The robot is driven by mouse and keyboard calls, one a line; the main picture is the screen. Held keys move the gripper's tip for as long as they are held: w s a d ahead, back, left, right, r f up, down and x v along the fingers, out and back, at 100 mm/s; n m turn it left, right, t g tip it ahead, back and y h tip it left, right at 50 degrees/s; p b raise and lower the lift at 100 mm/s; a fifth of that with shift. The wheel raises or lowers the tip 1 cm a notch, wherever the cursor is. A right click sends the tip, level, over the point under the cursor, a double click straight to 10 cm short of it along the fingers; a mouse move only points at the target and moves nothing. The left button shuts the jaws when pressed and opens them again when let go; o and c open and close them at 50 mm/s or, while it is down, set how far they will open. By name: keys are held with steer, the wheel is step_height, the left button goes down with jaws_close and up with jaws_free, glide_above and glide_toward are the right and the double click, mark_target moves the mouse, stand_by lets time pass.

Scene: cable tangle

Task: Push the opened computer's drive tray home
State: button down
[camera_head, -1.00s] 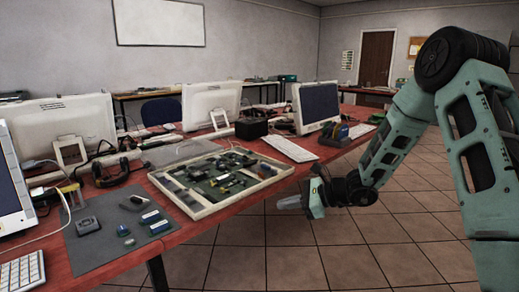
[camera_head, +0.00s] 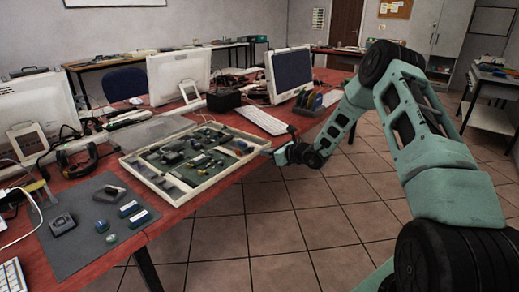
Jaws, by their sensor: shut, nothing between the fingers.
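The opened computer (camera_head: 222,176) is a flat, pale-rimmed case lying on the red table, with green boards and dark parts inside. I cannot clearly tell its drive tray apart from the other parts at this size. My gripper (camera_head: 269,152) is at the right end of the case, just outside its right corner and about level with the rim. It is small in view, and its fingers look shut with nothing in them. I cannot tell whether the fingertips touch the case.
A grey mat (camera_head: 88,225) with small parts lies to the left. A white keyboard (camera_head: 260,120), a black box (camera_head: 224,100) and a monitor (camera_head: 289,76) stand behind the case. The tiled floor (camera_head: 270,230) in front is clear.

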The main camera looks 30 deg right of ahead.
mark_target(253, 147)
steer(key=shift+w+a, duration=0.3)
steer(key=shift+w, duration=0.55)
steer(key=shift+w+a, duration=0.3)
steer(key=shift+w, duration=0.55)
steer(key=w, duration=0.1)
steer(key=w+a+b, duration=0.1)
steer(key=w, duration=0.1)
steer(key=shift+a+f, duration=0.1)
steer(key=shift+w+r, duration=0.25)
steer(key=shift+r, duration=0.05)
